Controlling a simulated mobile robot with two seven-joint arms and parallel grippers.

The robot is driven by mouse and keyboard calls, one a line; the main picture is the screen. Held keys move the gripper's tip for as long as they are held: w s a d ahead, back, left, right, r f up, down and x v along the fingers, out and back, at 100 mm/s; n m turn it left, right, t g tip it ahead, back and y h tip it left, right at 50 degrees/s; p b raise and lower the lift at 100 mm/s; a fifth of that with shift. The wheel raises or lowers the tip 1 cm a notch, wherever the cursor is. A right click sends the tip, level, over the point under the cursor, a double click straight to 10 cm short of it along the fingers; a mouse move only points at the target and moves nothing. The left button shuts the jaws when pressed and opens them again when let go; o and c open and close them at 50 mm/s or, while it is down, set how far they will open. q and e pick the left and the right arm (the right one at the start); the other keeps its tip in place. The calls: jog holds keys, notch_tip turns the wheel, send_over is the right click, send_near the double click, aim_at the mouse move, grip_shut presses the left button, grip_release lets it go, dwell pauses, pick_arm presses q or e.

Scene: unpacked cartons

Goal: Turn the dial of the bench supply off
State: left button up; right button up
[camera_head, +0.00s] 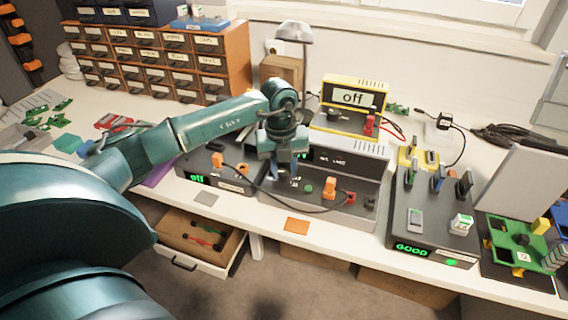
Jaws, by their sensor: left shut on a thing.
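The bench supply appears to be the grey unit (358,152) with a dark display, in the middle of the bench. Its sloping front carries a green button, an orange plug (329,187) and a red terminal (350,198). My left gripper (284,177) comes down over the left part of this front. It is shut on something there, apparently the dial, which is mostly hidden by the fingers. The small display text is too blurred to read. My right gripper is not in view.
A dark box (210,170) with a green "off" display is at left, a tester (432,220) reading "GOOD" at right. A cable loops in front. An open drawer (190,262) hangs below.

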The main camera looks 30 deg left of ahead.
aim_at(281, 172)
pick_arm(q)
jog(key=shift+r+n, duration=0.1)
jog(key=shift+n, duration=0.5)
jog(key=o, duration=1)
jog(key=r, duration=1.3)
jog(key=shift+s+a+p, duration=0.25)
jog(key=shift+p, duration=0.05)
